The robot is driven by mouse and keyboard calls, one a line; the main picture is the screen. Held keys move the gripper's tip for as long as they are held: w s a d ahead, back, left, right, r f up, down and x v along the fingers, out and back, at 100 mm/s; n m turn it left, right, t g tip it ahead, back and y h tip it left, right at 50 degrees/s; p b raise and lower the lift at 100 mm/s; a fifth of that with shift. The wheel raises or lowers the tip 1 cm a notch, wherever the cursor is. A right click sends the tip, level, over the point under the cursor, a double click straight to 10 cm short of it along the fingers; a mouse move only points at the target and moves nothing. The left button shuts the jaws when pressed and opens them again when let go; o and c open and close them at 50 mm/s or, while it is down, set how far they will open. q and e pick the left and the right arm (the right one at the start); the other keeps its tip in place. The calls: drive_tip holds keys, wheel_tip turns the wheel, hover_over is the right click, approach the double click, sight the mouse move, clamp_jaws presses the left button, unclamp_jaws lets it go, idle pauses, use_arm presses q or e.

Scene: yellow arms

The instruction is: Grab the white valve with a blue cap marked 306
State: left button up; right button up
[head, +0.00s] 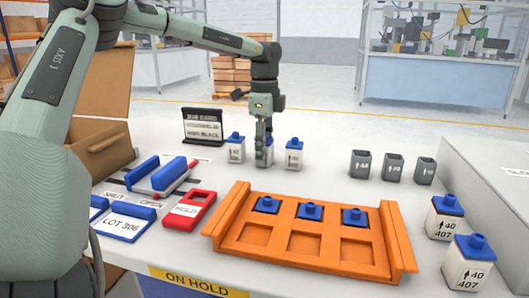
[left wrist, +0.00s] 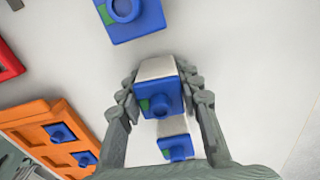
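Three small white valves with blue caps stand in a row at the back of the table. My left gripper (head: 264,138) points down over the middle valve (head: 266,152), between the left valve (head: 236,150) and the right valve (head: 294,156). In the left wrist view its fingers (left wrist: 160,78) lie on both sides of a blue-capped valve (left wrist: 160,99), close to its body. I cannot tell whether they press on it. The marking on this valve is not readable. My right gripper is not in view.
An orange tray (head: 300,262) with several blue-capped items lies in front. A blue LOT 306 plate (head: 124,224), red frame (head: 188,211) and cardboard box (head: 100,150) are at left. Grey cups (head: 393,167) and two valves marked 40 407 (head: 468,264) are at right.

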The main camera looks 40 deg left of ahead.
use_arm(q)
drive_tip(key=c, duration=0.5)
drive_tip(key=shift+r, duration=0.15)
